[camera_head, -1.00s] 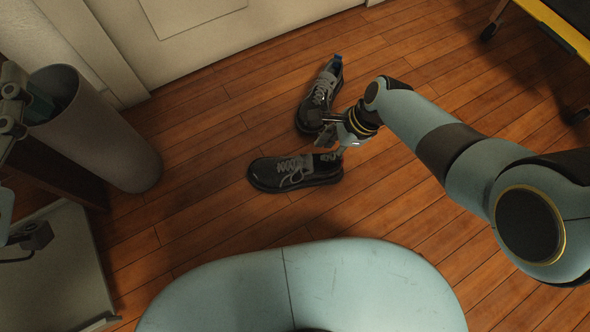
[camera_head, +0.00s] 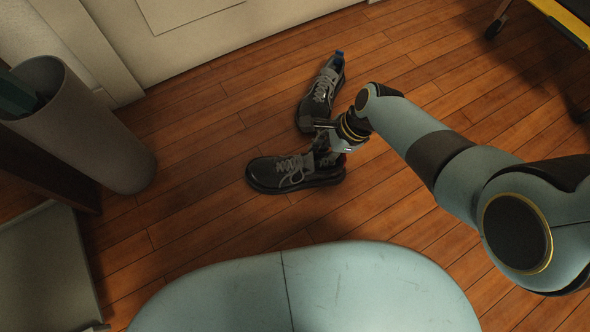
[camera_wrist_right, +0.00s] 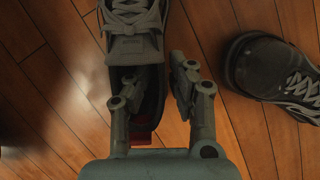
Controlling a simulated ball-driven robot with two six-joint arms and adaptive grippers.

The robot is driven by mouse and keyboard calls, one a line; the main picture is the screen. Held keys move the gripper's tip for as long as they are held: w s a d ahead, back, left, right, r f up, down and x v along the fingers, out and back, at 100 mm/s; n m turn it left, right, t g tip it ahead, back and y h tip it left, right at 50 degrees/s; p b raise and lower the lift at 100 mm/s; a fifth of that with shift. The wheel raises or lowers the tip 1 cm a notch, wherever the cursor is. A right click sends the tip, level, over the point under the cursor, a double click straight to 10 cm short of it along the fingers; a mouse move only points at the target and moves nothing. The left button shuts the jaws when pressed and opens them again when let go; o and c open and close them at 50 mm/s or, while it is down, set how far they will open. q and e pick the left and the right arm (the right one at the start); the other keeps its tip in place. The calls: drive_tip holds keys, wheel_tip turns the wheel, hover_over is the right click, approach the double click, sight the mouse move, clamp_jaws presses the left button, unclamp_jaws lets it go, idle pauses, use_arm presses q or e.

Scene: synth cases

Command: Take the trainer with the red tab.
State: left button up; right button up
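The black trainer with the red tab (camera_head: 285,173) lies on the wooden floor, its toe to the left and its heel under my right gripper (camera_head: 322,138). In the right wrist view this trainer (camera_wrist_right: 133,25) points away, with the red tab (camera_wrist_right: 145,138) at its heel, close to the palm. My right gripper (camera_wrist_right: 155,88) is open there. One finger overlaps the left side of the heel opening; the other is to the right, apart from the shoe. Whether the left finger touches the shoe cannot be told. My left gripper is out of view.
A second black trainer with a blue tab (camera_head: 318,92) lies just behind; its toe (camera_wrist_right: 255,65) shows at right in the wrist view. A grey bin (camera_head: 90,125) stands left. A door (camera_head: 190,40) is behind. A yellow-edged cart (camera_head: 560,20) is far right.

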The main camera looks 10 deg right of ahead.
clamp_jaws()
drive_tip(key=shift+r, duration=0.1)
idle(0.6)
